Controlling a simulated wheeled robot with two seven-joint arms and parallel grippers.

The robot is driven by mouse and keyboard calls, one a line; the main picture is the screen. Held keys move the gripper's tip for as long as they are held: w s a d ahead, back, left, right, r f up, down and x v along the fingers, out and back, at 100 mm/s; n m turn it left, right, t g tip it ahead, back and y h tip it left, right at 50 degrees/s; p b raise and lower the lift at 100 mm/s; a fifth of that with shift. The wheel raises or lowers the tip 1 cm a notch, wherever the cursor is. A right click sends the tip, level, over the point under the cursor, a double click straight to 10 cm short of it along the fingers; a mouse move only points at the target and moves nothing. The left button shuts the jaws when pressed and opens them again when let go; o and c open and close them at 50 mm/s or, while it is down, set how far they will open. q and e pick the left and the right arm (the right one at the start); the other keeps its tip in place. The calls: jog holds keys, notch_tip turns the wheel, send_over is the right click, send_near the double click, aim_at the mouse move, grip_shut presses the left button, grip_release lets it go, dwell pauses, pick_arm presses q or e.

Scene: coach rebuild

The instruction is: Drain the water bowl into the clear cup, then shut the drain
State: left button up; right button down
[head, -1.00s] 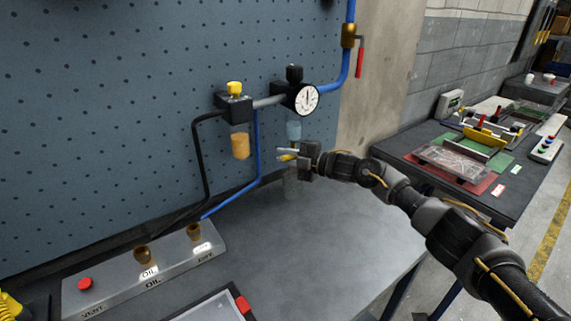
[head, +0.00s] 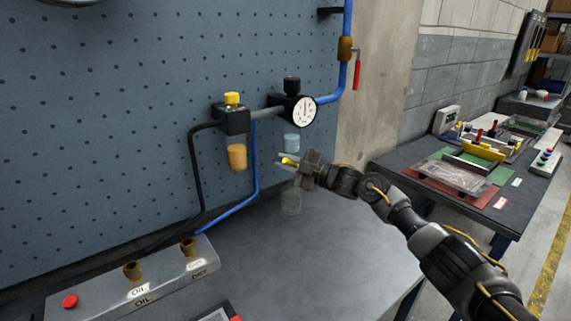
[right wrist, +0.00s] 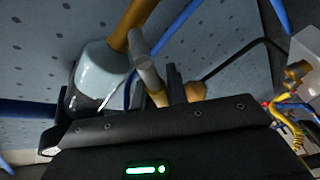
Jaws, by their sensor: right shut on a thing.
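The water bowl (head: 292,142) is a pale blue clear bowl under the regulator with the round gauge. It also shows large in the right wrist view (right wrist: 104,68). My right gripper (head: 284,161) is just below the bowl, shut on the yellow drain (head: 288,162). In the right wrist view, part of the drain (right wrist: 158,98) shows between the fingers. The clear cup (head: 291,201) stands on the bench below the bowl and gripper. I cannot tell whether it holds water. My left gripper is not in view.
The amber oil bowl (head: 237,157) hangs to the left under a yellow knob. A gauge (head: 304,111) and blue pipe are above. A panel with a red button (head: 70,301) lies at the front left. The bench right of the cup is clear.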

jog(key=c, duration=1.4)
grip_release()
jog(key=shift+s+d+f, duration=0.15)
jog(key=shift+d, duration=0.2)
jog(key=shift+b+v, duration=1.3)
jog(key=shift+v, duration=3.7)
